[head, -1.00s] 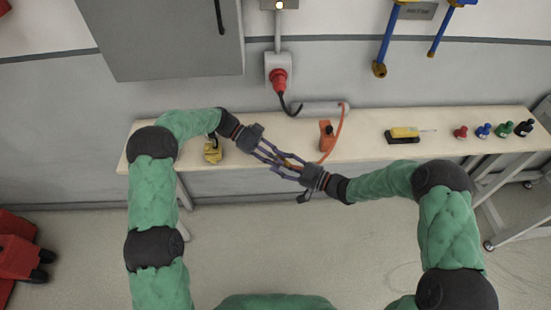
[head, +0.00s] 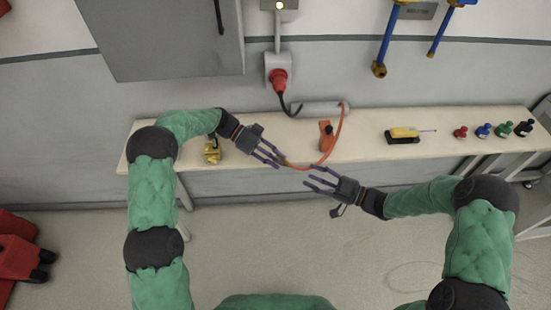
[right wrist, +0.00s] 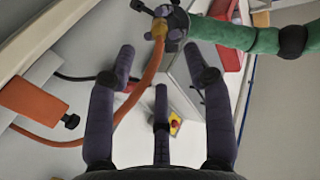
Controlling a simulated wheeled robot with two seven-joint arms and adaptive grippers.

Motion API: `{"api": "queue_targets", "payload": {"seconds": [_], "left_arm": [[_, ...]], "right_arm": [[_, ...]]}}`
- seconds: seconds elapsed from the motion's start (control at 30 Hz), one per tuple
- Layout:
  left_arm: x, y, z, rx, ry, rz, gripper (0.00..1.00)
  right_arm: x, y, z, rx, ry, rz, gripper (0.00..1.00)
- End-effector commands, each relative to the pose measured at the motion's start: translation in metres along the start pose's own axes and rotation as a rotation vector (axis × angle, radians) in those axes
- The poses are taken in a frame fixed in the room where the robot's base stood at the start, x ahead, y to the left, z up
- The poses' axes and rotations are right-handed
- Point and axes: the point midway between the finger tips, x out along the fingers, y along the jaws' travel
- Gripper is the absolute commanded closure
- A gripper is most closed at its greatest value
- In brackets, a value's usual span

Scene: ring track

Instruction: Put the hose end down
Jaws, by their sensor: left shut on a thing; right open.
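An orange hose (head: 340,130) loops from the right end of a grey cylinder on the bench to my left gripper (head: 281,161). My left gripper is shut on the hose end, over the bench's front edge. In the right wrist view the hose end (right wrist: 158,28) shows a yellow fitting between the left gripper's fingers, and the hose (right wrist: 143,92) curves down to the left. My right gripper (head: 310,181) is open and empty, just in front of the bench and apart from the hose. Its spread fingers (right wrist: 160,65) also show in the right wrist view.
The pale bench (head: 365,150) carries an orange block with a black knob (head: 326,137), a brass piece (head: 212,152), a yellow-handled tool (head: 404,133) and several coloured small items at the right. A red plug (head: 279,78) is in the wall socket. Bare bench lies right of the orange block.

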Motion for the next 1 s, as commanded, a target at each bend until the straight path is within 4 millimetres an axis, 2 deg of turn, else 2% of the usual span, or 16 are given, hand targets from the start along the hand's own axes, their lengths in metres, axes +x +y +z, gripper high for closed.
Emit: {"api": "queue_targets", "payload": {"seconds": [0.13, 0.27, 0.43, 0.57, 0.67, 0.8, 1.0], "left_arm": [[0.000, 0.000, 0.000, 0.000, 0.000, 0.000, 1.00], [0.000, 0.000, 0.000, 0.000, 0.000, 0.000, 1.00], [0.000, 0.000, 0.000, 0.000, 0.000, 0.000, 1.00], [0.000, 0.000, 0.000, 0.000, 0.000, 0.000, 1.00], [0.000, 0.000, 0.000, 0.000, 0.000, 0.000, 1.00], [0.000, 0.000, 0.000, 0.000, 0.000, 0.000, 1.00], [0.000, 0.000, 0.000, 0.000, 0.000, 0.000, 1.00]], "right_arm": [[-0.002, 0.003, 0.003, 0.018, -0.007, 0.023, 0.49], [0.007, 0.012, 0.018, 0.086, -0.045, 0.109, 0.49], [0.017, 0.025, 0.064, 0.262, -0.172, 0.296, 0.49], [0.014, 0.017, 0.110, 0.427, -0.314, 0.426, 0.49], [0.006, -0.001, 0.146, 0.561, -0.441, 0.511, 0.49], [-0.012, -0.044, 0.191, 0.752, -0.636, 0.602, 0.49], [-0.043, -0.117, 0.231, 0.991, -0.891, 0.682, 0.49]]}}
